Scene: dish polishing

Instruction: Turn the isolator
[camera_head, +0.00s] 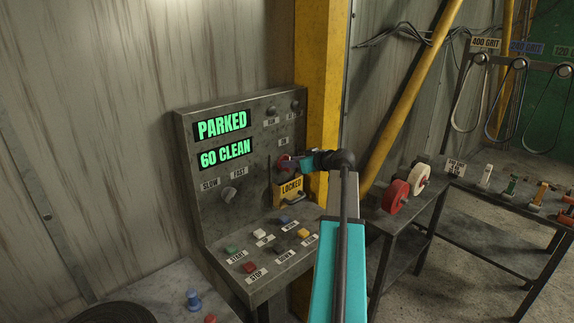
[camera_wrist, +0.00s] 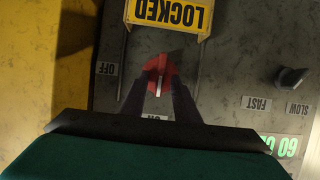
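A yellow LOCKED plate (camera_head: 291,189) sits directly below the knob.
The panel displays (camera_head: 222,124) read PARKED and 60 CLEAN. A slow/fast knob (camera_head: 229,193) is to the left, and several push buttons (camera_head: 260,234) are below. A yellow post (camera_head: 324,90) stands just right of the panel.

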